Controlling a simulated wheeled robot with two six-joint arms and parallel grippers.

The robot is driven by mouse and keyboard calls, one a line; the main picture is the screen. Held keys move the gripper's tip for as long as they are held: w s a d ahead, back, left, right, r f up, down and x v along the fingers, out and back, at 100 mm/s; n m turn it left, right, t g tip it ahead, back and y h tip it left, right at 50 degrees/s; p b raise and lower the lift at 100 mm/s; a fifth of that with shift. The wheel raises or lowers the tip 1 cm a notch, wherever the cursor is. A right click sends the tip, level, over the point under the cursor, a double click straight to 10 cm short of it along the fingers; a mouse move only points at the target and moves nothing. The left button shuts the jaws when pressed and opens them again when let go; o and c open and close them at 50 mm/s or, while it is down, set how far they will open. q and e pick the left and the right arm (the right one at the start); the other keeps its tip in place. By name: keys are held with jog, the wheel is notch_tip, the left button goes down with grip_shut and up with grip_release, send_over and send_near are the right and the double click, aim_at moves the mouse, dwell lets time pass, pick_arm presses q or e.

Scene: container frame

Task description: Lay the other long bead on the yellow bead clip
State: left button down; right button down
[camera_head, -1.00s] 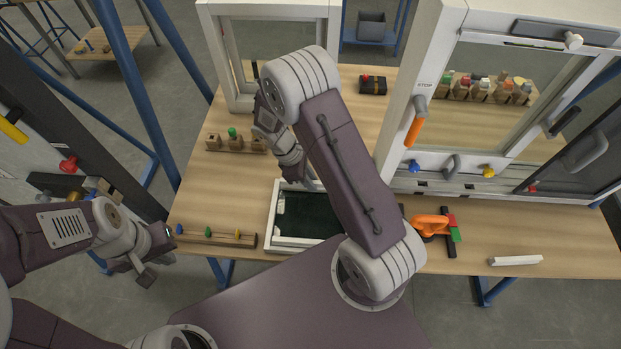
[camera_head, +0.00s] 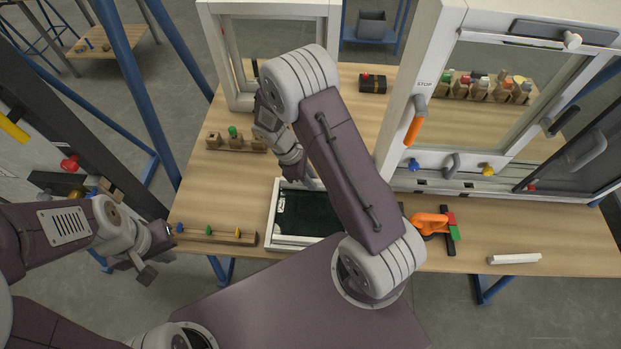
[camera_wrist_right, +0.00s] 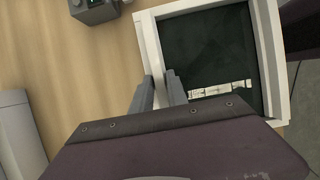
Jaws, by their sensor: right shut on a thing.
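The white frame (camera_head: 271,222) with dark glass lies flat on the table; it also fills the upper right of the right wrist view (camera_wrist_right: 276,60). My right gripper (camera_wrist_right: 160,78) is at its far left corner, shut on a white long bead (camera_wrist_right: 155,50) along the far side. Bead and frame are hard to tell apart there. In the head view my right forearm covers the frame's right part. The yellow bead clip (camera_head: 238,232) stands at the right end of a wooden strip, left of the frame. My left gripper (camera_head: 158,257) hangs off the table's left edge; its jaw gap is unclear.
Blue (camera_head: 180,228) and green (camera_head: 209,231) clips share the wooden strip. A wooden block row (camera_head: 236,143) lies behind. An orange-handled tool (camera_head: 430,224) and a white bar (camera_head: 514,259) lie to the right. A tall white window unit (camera_head: 398,150) stands behind them.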

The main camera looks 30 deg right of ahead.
jog(key=shift+f, duration=0.35)
jog(key=c, duration=1.2)
grip_release()
jog(key=v, duration=0.9)
